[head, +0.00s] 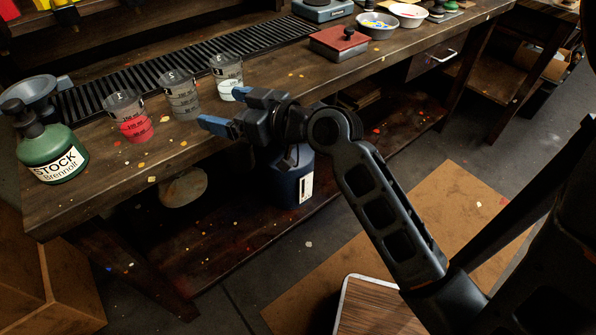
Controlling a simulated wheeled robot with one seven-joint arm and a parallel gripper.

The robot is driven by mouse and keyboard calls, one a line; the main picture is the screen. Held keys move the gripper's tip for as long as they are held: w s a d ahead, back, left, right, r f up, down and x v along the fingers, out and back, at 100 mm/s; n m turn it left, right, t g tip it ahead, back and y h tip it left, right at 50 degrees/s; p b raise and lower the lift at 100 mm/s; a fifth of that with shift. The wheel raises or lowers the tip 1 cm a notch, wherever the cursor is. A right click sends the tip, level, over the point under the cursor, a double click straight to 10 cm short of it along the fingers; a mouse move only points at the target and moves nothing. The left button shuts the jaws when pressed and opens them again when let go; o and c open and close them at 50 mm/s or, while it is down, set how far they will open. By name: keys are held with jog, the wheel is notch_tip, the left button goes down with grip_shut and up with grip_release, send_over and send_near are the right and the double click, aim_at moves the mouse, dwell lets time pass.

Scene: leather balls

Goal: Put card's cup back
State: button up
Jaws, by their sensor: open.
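Three clear measuring cups stand upright in a row on the workbench (290,80). The left cup (130,120) holds red liquid, the middle cup (180,95) looks grey, and the right cup (227,72) has something pale low inside. Each has a small mark near its rim, too small to read surely. My gripper (226,108) is open and empty, its two blue-tipped fingers spread at the bench's front edge, just in front of the right cup. One finger partly overlaps that cup's lower part; I cannot tell whether they touch. No card can be made out.
A green STOCK bottle (52,150) and a grey funnel-like bowl (32,92) stand left. A black slatted grate (180,66) runs behind the cups. A red box (339,42) and bowls (377,25) stand right. A blue container (291,180) is below the bench.

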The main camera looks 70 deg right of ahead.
jog(key=s+a+f+g, duration=0.1)
jog(key=s+a+f, duration=0.7)
jog(key=s+a, duration=0.4)
jog(key=s+a+r+n+y, duration=0.1)
jog(key=s+a+r, duration=0.1)
jog(key=s+a, duration=0.2)
jog(key=s+a+r+n+y, duration=0.1)
jog(key=s+a, duration=0.3)
jog(key=s, duration=0.5)
jog(key=shift+s+a+r+y, duration=0.25)
jog(key=shift+s+r+y, duration=0.1)
jog(key=shift+y, duration=0.35)
